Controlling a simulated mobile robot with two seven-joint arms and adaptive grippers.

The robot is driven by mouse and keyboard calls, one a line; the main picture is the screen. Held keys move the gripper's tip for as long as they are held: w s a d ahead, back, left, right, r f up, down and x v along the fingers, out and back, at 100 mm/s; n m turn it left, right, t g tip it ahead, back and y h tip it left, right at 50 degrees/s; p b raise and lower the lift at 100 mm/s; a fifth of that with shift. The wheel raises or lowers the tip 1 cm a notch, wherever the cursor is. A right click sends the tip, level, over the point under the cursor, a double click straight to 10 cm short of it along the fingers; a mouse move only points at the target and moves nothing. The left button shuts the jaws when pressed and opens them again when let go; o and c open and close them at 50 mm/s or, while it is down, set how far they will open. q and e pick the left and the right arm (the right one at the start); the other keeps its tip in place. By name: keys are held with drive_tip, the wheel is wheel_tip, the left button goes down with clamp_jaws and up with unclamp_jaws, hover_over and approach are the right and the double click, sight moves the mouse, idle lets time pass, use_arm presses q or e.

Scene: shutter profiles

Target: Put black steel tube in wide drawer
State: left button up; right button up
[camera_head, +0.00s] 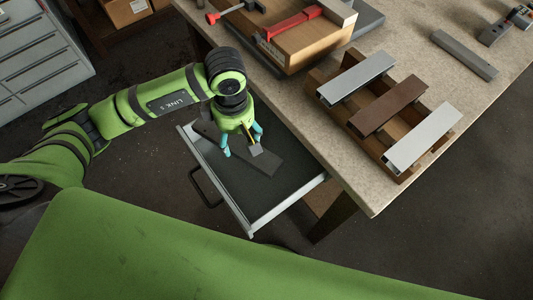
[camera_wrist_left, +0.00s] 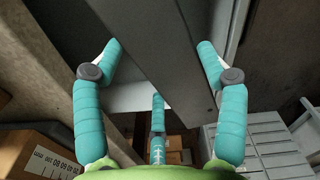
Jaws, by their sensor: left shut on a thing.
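The black steel tube (camera_head: 276,163) is a long dark grey bar. It lies across the open wide drawer (camera_head: 262,218), over its dark floor in the head view. My left gripper (camera_head: 242,147), green with turquoise fingers, points down over the drawer and is shut on the tube. In the left wrist view the tube (camera_wrist_left: 160,55) runs diagonally between the turquoise fingers (camera_wrist_left: 160,75). The gripper hides part of the tube in the head view. I cannot tell whether the tube touches the drawer floor. My right gripper is not in view.
The workbench (camera_head: 340,170) overhangs the drawer on the right. On it a wooden rack (camera_head: 328,112) holds light grey, brown and silver profiles. A grey bar (camera_head: 464,55) lies farther right, and a red clamp (camera_head: 292,24) lies at the back. A grey cabinet (camera_head: 40,60) stands far left.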

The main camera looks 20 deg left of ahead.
use_arm(q)
drive_tip(key=n, duration=0.3)
drive_tip(key=w+d+n+b, duration=0.1)
drive_tip(key=n, duration=0.1)
drive_tip(key=w+d+r+n+b, duration=0.1)
drive_tip(key=w+n+b, duration=0.1)
drive_tip(key=n, duration=0.9)
drive_tip(key=w+d+r+n+b, duration=0.1)
drive_tip(key=w+d+n+b, duration=0.15)
drive_tip(key=n, duration=0.85)
wheel_tip(320, 180, down, 12)
drive_tip(key=n+b, duration=0.5)
drive_tip(key=b, duration=0.1)
drive_tip(key=shift+s+a, duration=0.1)
drive_tip(key=shift+s, duration=0.05)
drive_tip(key=shift+f, duration=2.3)
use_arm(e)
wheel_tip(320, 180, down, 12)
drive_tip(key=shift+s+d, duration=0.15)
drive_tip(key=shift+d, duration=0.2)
